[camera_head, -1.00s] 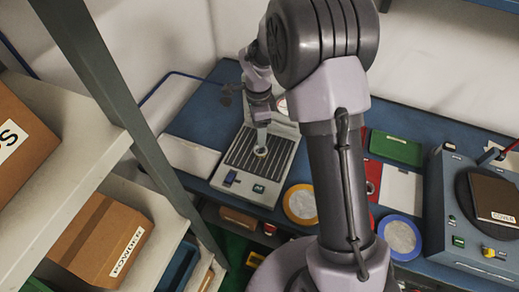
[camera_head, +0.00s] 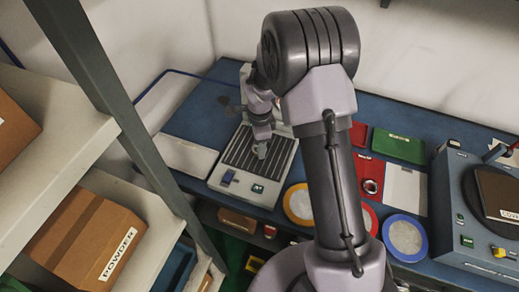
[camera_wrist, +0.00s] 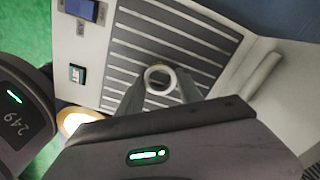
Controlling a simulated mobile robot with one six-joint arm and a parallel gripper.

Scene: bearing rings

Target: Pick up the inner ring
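The inner ring (camera_wrist: 160,78) is a small pale ring around a dark hole. In the wrist view it sits over the dark slatted top of a light grey device (camera_wrist: 115,75). The device also shows in the head view (camera_head: 230,182). My gripper (camera_wrist: 161,83) has one finger on each side of the ring, with the fingertips close to its outer edge. The fingers look apart, and firm contact cannot be made out. In the head view my gripper (camera_head: 262,152) is low over the slats and hides the ring.
A yellow-rimmed disc (camera_head: 300,204) and a blue-rimmed disc (camera_head: 404,238) lie on the blue bench. A red tile with a metal ring (camera_head: 371,186), a green box (camera_head: 399,146) and a blue machine (camera_head: 455,220) are right. A shelf with cardboard boxes (camera_head: 85,240) stands left.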

